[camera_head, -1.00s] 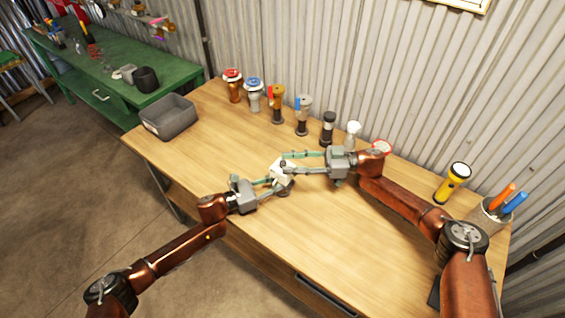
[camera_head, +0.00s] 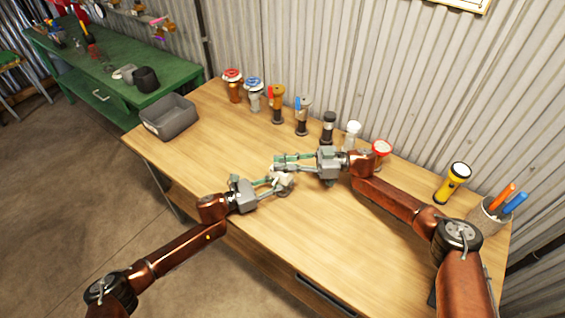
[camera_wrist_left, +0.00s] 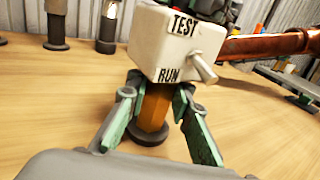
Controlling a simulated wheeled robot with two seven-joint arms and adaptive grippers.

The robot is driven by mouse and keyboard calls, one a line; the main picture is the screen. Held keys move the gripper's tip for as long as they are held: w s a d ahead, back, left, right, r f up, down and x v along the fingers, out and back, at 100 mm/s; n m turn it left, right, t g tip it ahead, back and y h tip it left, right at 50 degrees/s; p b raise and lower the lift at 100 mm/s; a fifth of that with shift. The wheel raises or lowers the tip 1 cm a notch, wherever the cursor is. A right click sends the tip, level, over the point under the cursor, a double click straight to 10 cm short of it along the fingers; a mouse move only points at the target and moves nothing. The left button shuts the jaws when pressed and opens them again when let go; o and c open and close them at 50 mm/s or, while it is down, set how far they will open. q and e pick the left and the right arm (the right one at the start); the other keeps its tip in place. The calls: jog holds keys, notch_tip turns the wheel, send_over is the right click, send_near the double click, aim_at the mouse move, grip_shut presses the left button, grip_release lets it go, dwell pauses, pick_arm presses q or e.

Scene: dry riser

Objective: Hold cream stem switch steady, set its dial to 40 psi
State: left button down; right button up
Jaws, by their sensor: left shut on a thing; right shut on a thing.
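The cream stem switch has a cream box (camera_wrist_left: 172,42) marked TEST and RUN with a small lever on its right, an orange-brown stem (camera_wrist_left: 154,107) and a dark round base (camera_wrist_left: 146,136), upright on the table in the left wrist view. In the head view its cream box (camera_head: 284,182) is partly covered by the grippers. My left gripper (camera_head: 270,186) is shut on its stem from the near left. My right gripper (camera_head: 280,165) reaches in from the right and is shut at the top far side of the switch. The dial and its reading are hidden.
On the wooden table (camera_head: 200,160), several valves and fittings, including a red-topped valve (camera_head: 233,86), line the back. A grey bin (camera_head: 170,117) stands far left. A yellow flashlight (camera_head: 453,183) and a cup of markers (camera_head: 490,216) stand at right. The table's front is clear.

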grip_shut()
jog(key=shift+f+m+t, duration=0.1)
jog(key=shift+m+t, duration=0.2)
jog(key=shift+t, duration=0.2)
jog(key=m+t, duration=0.1)
jog(key=t, duration=0.1)
jog(key=shift+s+m+t, duration=0.15)
jog(key=shift+m+t, duration=0.15)
jog(key=shift+m, duration=0.1)
jog(key=m+t, duration=0.1)
jog(key=t, duration=0.1)
jog(key=m+t+h, duration=0.1)
jog(key=t, duration=0.1)
jog(key=shift+a+m+h, duration=0.15)
jog(key=shift+m+h, duration=0.15)
jog(key=shift+m, duration=0.1)
jog(key=shift+m+t+h, duration=0.3)
jog(key=shift+t, duration=0.6)
jog(key=o, duration=0.8)
grip_release()
